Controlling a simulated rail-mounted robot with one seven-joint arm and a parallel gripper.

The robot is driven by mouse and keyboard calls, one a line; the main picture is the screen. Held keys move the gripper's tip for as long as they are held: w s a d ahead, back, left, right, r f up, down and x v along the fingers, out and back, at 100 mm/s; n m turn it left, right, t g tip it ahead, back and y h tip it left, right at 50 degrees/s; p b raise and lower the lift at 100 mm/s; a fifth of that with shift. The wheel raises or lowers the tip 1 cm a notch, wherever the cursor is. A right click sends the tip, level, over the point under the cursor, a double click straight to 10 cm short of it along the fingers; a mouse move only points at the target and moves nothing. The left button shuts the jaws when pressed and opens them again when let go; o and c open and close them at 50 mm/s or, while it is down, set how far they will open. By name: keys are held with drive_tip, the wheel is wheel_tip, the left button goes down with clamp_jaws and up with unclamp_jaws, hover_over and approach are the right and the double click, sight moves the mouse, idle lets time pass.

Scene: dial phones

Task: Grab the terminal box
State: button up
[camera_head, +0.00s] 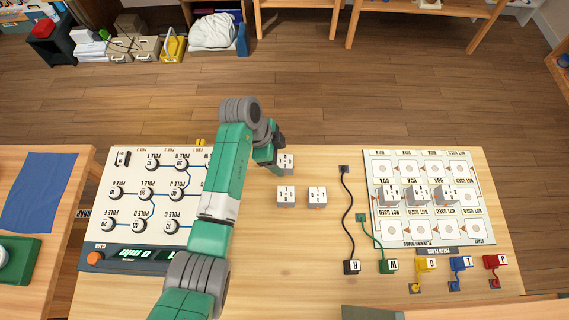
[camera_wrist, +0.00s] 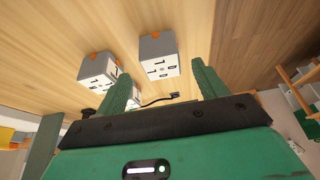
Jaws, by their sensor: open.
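Small white-and-grey terminal boxes with dark markings stand on the wooden table. One box (camera_head: 286,163) is at the far side, beside my gripper (camera_head: 274,157) and partly hidden by it. Two more, a left box (camera_head: 286,197) and a right box (camera_head: 317,197), stand nearer the front. In the wrist view, one box (camera_wrist: 158,54) with an orange tab shows in the gap of my open gripper (camera_wrist: 161,70), past the fingertips. Another box (camera_wrist: 97,68) is left of the fingers, and a third is partly behind the left finger. No box is visibly held.
A planning board (camera_head: 428,230) on the right carries several similar boxes in its middle row. Black and green cables (camera_head: 348,205) lie left of it, with coloured plugs in front. A dial panel (camera_head: 140,200) is at left, partly under my arm. Table is clear around the loose boxes.

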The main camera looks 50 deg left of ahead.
sight(283, 161)
drive_tip(key=b+x, duration=0.1)
drive_tip(key=x, duration=0.4)
drive_tip(key=shift+a, duration=0.15)
drive_tip(key=c, duration=1.1)
wheel_tip(283, 161, up, 10)
drive_tip(key=shift+r+p, duration=0.1)
drive_tip(key=shift+p, duration=1)
